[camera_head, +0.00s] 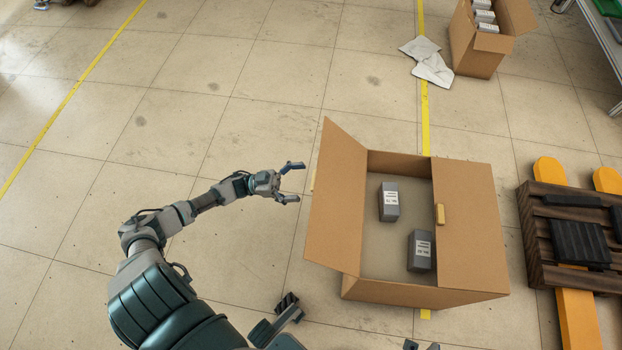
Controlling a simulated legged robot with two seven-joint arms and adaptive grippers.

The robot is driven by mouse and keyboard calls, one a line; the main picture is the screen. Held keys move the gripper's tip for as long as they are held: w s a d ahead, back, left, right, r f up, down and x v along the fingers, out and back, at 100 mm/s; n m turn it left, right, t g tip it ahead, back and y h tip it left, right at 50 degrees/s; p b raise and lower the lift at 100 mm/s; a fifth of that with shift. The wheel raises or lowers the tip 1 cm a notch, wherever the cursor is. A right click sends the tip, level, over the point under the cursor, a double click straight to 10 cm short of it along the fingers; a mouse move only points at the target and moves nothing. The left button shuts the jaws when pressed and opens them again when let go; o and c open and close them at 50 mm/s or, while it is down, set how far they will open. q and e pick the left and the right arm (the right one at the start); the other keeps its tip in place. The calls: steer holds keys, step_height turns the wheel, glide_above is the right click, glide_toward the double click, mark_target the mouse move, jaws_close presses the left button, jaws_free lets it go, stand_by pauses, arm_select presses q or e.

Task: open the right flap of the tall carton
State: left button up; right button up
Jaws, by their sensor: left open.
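The tall carton (390,291) stands right of centre, open at the top.
Two grey labelled boxes (389,201) (420,251) are inside the carton. A dark pallet (541,245) on orange forks (577,318) stands close to the right. A smaller carton (474,55) and crumpled sheets (430,65) are at the back. The floor to the left is clear.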

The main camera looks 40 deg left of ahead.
mark_target(312, 181)
arm_select(q)
steer(key=x, duration=0.2)
steer(key=shift+w+d+r, duration=0.15)
steer(key=shift+w+d, duration=0.05)
steer(key=shift+d, duration=0.1)
steer(key=shift+w+d+r, duration=0.25)
steer(key=shift+w+d, duration=0.1)
steer(key=shift+d, duration=0.2)
